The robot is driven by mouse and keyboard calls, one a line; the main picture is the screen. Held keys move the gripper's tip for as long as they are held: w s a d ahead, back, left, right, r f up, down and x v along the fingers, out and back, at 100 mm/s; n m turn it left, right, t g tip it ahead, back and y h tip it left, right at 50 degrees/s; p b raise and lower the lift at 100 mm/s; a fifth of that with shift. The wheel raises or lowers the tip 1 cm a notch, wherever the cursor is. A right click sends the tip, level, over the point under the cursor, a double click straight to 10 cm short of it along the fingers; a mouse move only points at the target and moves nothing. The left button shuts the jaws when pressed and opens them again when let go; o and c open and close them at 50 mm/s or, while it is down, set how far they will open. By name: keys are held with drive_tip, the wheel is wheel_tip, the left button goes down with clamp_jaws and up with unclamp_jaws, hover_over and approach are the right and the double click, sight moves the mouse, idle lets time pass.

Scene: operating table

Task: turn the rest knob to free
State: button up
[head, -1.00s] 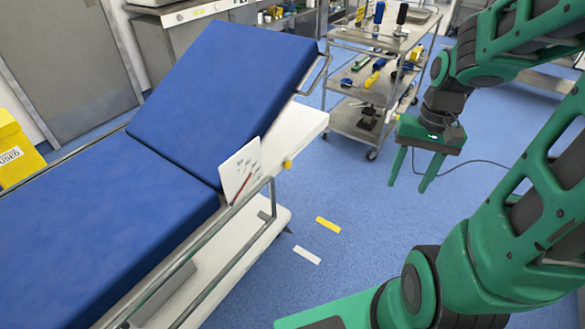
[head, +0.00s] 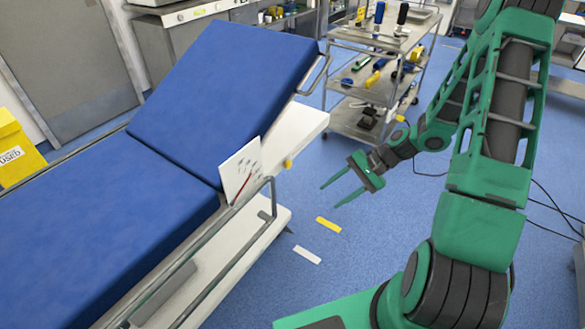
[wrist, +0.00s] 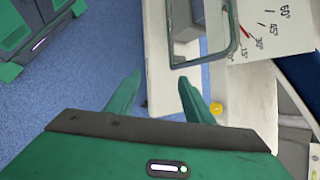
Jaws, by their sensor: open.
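A small yellow knob (head: 288,163), which I take for the rest knob, sits on the white side part below the raised backrest (head: 225,95). In the wrist view the yellow knob (wrist: 216,108) shows just right of the right finger. My gripper (head: 329,198) is open and empty, right of the knob and apart from it, its fingers pointing left towards the table. In the wrist view my gripper (wrist: 160,78) has nothing between its fingertips. A white angle plate (head: 240,171) with a red pointer stands beside the knob. The knob's setting is too small to read.
A metal side rail (head: 230,235) runs along the blue operating table (head: 90,235). A trolley with tools (head: 370,50) stands behind. Yellow (head: 328,225) and white (head: 307,255) strips lie on the floor.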

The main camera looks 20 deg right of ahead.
drive_tip(key=w+a+f+m+t+y, duration=0.4)
drive_tip(key=w+m, duration=0.1)
drive_tip(key=w, duration=0.1)
drive_tip(key=m+t+h, duration=0.1)
drive_tip(key=m+t, duration=0.7)
drive_tip(key=m, duration=0.2)
approach(290, 165)
drive_tip(key=x, duration=0.8)
drive_tip(key=shift+w+a, duration=0.2)
drive_tip(key=shift+c, duration=0.3)
drive_tip(key=c, duration=1)
